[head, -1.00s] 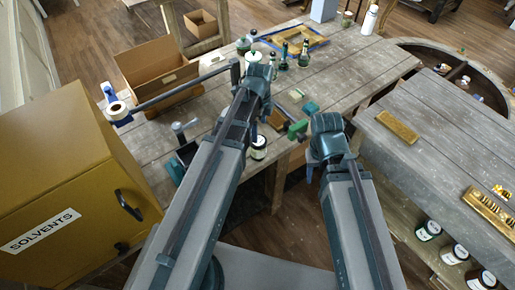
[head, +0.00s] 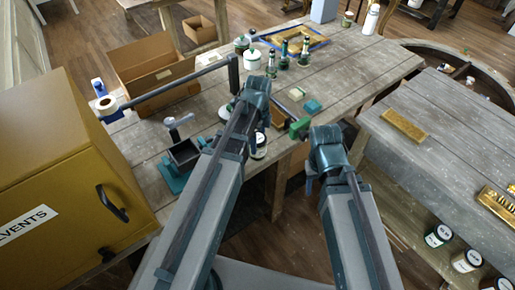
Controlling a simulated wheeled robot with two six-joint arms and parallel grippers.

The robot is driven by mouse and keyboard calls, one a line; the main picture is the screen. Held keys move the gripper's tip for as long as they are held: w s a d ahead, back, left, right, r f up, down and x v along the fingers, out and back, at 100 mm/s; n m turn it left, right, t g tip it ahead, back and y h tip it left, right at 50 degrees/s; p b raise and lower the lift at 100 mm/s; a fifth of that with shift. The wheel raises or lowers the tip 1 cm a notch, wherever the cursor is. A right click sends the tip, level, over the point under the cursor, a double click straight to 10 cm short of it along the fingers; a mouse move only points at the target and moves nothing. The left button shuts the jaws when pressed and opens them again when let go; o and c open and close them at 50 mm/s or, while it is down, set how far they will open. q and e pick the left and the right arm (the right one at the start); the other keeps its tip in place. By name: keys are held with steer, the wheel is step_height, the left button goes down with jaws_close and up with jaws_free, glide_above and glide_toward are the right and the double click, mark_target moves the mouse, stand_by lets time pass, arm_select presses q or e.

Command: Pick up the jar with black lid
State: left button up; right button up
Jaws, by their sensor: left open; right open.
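A jar with a dark top and pale label (head: 261,150) stands near the front edge of the grey wooden table (head: 350,75). In the head view it is largely hidden behind my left gripper (head: 254,142), which points down over that edge. The gap between them cannot be judged. My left gripper is open, and no object shows in it. My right gripper (head: 309,184) is open, pointing down in front of the table edge, right of the jar. Other dark-topped jars (head: 438,235) with white labels stand on the low shelf at right.
A yellow solvents cabinet (head: 60,190) stands at left. A grey bench top (head: 440,130) lies right.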

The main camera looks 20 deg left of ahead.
arm_select(q)
step_height(320, 180, down, 5)
steer(key=b, duration=0.4)
steer(key=shift+w+a+r, duration=0.1)
steer(key=shift+a, duration=0.05)
steer(key=shift+r, duration=0.1)
jaws_close()
